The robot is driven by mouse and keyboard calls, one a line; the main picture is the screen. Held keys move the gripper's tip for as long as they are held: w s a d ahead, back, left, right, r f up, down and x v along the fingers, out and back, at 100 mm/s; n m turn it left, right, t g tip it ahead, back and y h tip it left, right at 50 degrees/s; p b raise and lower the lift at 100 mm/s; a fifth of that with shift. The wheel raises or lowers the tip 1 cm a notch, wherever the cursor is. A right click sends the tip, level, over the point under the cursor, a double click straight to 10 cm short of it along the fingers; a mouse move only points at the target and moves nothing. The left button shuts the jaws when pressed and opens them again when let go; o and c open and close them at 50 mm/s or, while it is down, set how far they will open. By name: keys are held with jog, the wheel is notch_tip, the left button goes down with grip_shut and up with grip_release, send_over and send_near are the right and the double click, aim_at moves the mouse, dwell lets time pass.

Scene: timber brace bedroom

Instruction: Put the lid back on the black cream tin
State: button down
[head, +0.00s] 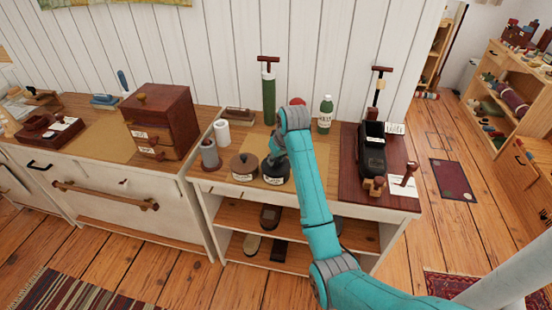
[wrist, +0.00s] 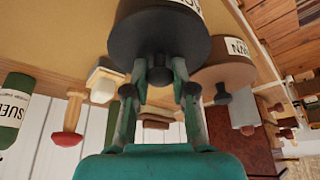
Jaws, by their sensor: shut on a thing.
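The black cream tin (head: 277,178) stands on a tan mat on the bench, with a pale label on its front. My gripper (head: 277,157) is directly above it, pointing down. In the wrist view, my gripper (wrist: 160,68) is shut on the small round knob of the black lid (wrist: 160,43). The lid lies against the black tin's top, with no clear gap between them and no clear tilt. Part of the tin's label shows at the top edge of the wrist view. My arm and fingers hide part of the lid in the head view.
A lidded brown tin (head: 244,168) stands close on the left, also in the wrist view (wrist: 228,65). White and grey cylinders stand farther left. A green bottle (head: 325,114) stands behind. A black shoe (head: 372,150) is on the reddish board at right.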

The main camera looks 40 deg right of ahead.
jog(key=shift+c, duration=2)
grip_release()
jog(key=shift+r, duration=0.1)
jog(key=shift+r, duration=3.45)
grip_shut()
